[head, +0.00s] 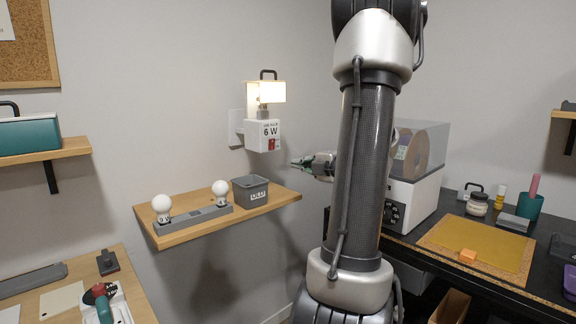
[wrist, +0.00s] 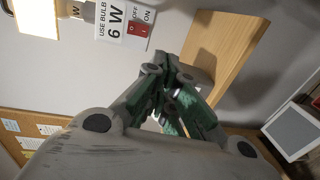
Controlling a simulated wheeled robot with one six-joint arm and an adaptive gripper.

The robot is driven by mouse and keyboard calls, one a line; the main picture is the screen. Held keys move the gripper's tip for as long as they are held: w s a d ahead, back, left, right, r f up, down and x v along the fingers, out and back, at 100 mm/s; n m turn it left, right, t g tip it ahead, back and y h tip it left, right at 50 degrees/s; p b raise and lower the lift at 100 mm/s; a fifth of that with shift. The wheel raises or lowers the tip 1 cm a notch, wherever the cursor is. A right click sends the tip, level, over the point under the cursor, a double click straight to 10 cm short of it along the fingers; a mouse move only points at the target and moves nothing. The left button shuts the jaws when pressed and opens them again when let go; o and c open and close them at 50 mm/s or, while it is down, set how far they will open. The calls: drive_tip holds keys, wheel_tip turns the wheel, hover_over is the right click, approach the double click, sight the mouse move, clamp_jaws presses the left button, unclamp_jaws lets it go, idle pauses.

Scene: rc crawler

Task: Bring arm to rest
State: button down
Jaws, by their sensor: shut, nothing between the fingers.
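My gripper (head: 297,163) is shut and empty in the head view, in the air right of and above the wooden wall shelf (head: 285,197), its green fingers pointing left. In the wrist view my gripper (wrist: 164,62) shows with its fingertips together and nothing between them. My arm stands large across the middle of the head view and hides part of the wall and bench behind it.
A lit wall lamp (head: 265,92) above a white "6 W" box (head: 263,135) is just left of my gripper. The shelf bears bulbs (head: 161,204) and a grey bin (head: 250,189). A machine with a clear cover (head: 425,150) stands right, on a black bench.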

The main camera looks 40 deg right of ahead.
drive_tip(key=s+a+f+n+g+y, duration=0.1)
drive_tip(key=s+a+f+n+g, duration=0.35)
drive_tip(key=n, duration=0.65)
drive_tip(key=s+a+f+n+g+y, duration=0.25)
drive_tip(key=s+a+n, duration=0.35)
drive_tip(key=n, duration=0.6)
drive_tip(key=s+a+f+n+g+y, duration=0.1)
drive_tip(key=s+a+f+n+g, duration=0.3)
drive_tip(key=s+n, duration=0.5)
drive_tip(key=a+r+n+g+h, duration=0.1)
drive_tip(key=a+r+n+h, duration=0.4)
drive_tip(key=n, duration=1.6)
wheel_tip(320, 180, up, 4)
drive_tip(key=shift+s+a+f+n, duration=0.1)
drive_tip(key=shift+s+a+n, duration=0.3)
drive_tip(key=shift+a, duration=0.8)
